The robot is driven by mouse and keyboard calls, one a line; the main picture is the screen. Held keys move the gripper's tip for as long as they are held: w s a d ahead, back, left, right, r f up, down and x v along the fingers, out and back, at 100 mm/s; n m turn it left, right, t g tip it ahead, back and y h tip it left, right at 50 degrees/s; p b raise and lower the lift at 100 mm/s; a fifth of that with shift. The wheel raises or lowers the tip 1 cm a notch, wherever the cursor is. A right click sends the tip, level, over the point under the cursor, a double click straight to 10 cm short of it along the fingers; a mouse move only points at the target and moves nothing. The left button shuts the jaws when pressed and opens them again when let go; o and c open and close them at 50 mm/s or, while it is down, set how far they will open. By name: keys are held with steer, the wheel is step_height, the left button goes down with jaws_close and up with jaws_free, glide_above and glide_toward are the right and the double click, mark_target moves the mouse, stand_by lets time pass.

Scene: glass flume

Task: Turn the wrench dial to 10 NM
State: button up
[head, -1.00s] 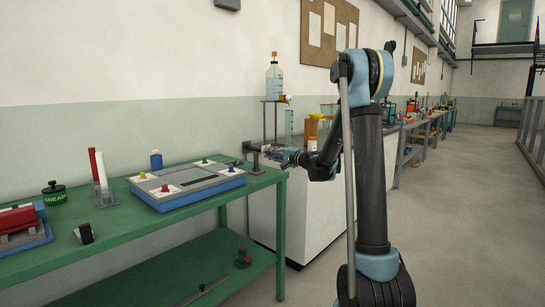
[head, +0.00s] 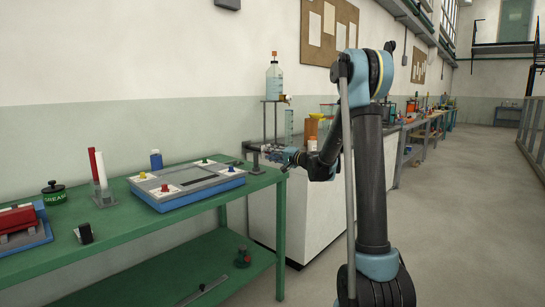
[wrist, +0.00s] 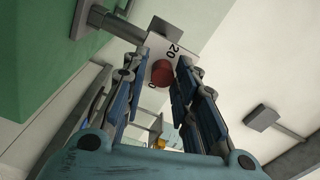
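The wrench dial is a red knob (wrist: 162,72) on a white plate (wrist: 160,45) marked "20", with a "0" partly visible below the knob. A grey shaft (wrist: 122,28) runs from the plate to a mount (head: 255,155) at the right end of the green bench. In the wrist view my gripper (wrist: 163,70) is open, with one blue-padded finger on each side of the knob. Small gaps seem to show between knob and fingers. In the head view my gripper (head: 288,158) is beside the mount, small and partly merged with it; the dial's reading cannot be made out.
The floor at right is clear.

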stand_by(0.3)
steer(key=v, duration=1.2)
steer(key=shift+s, duration=0.1)
steer(key=s+d+f+n+g+h, duration=0.1)
steer(key=s+f+n+g+h, duration=0.2)
steer(key=s, duration=0.8)
steer(key=s+d+f+n+g+h, duration=0.15)
steer(key=s+f, duration=0.25)
steer(key=s, duration=0.7)
steer(key=s+d+f+g+h, duration=0.1)
steer(key=s+d+f+h, duration=0.2)
steer(key=s, duration=0.4)
steer(key=s+d+f+g+h, duration=0.2)
steer(key=s+d+f+h, duration=0.1)
steer(key=s+d+f, duration=0.2)
steer(key=s+d+f+g+h, duration=0.1)
steer(key=s+d+f+h, duration=0.2)
steer(key=s, duration=0.8)
steer(key=shift+d+f+h, duration=0.1)
steer(key=shift+d+f, duration=0.2)
steer(key=shift+d, duration=0.45)
steer(key=shift+d+f+h, duration=0.15)
steer(key=shift+d+f, duration=0.2)
steer(key=shift+d, duration=0.45)
steer(key=shift+d+f+h, duration=0.1)
steer(key=shift+d+f, duration=0.2)
steer(key=shift+d, duration=0.45)
